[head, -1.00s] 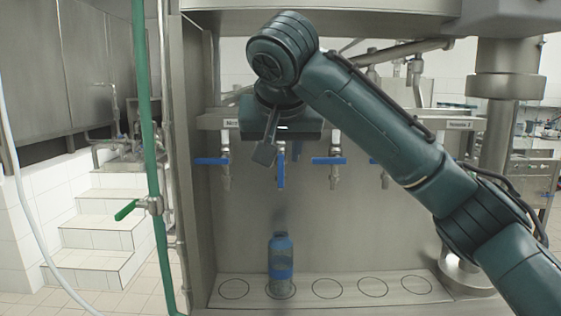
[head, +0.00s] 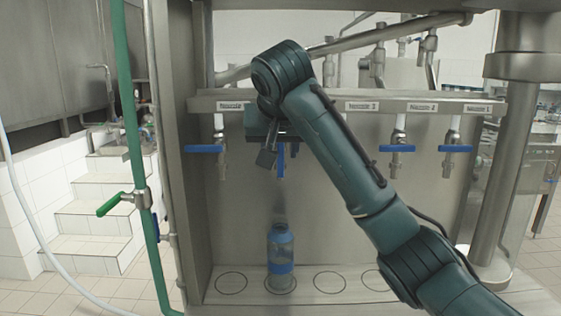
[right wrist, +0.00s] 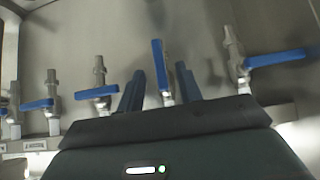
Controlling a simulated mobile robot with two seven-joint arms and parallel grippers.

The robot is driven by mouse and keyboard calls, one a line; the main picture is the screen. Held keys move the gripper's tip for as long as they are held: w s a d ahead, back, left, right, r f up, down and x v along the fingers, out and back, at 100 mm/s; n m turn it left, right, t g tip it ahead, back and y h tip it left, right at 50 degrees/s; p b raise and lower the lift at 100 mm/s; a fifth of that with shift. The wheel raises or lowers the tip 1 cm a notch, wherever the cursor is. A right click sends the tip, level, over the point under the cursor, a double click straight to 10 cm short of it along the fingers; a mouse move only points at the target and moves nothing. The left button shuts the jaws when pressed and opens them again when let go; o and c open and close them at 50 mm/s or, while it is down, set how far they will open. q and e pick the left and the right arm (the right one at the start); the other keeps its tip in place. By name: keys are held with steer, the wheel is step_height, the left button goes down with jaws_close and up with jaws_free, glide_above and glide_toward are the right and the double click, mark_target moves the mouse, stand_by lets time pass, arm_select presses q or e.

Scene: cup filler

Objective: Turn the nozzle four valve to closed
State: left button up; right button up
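The nozzle four valve's blue handle (head: 281,160) hangs straight down in the head view; its upper part is hidden behind my right gripper (head: 274,156). In the right wrist view the handle (right wrist: 161,68) stands between the two dark blue fingers of my right gripper (right wrist: 158,88). The fingers are apart, one on each side of the handle, with visible gaps. A blue bottle (head: 281,252) stands upright below this valve. A faint dark streak shows above the bottle; I cannot tell whether it is liquid. My left gripper is not in view.
Other valves have level blue handles: nozzle five (head: 204,149), nozzle two (head: 397,149) and nozzle one (head: 455,149). Nozzle three's valve is hidden behind my right arm in the head view. A green pipe with a green-handled valve (head: 112,204) stands at the left.

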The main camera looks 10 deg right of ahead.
mark_target(280, 159)
steer(key=x, duration=0.5)
steer(key=shift+w+d+f, duration=0.15)
steer(key=shift+w+f, duration=0.1)
steer(key=shift+c, duration=0.2)
jaws_close()
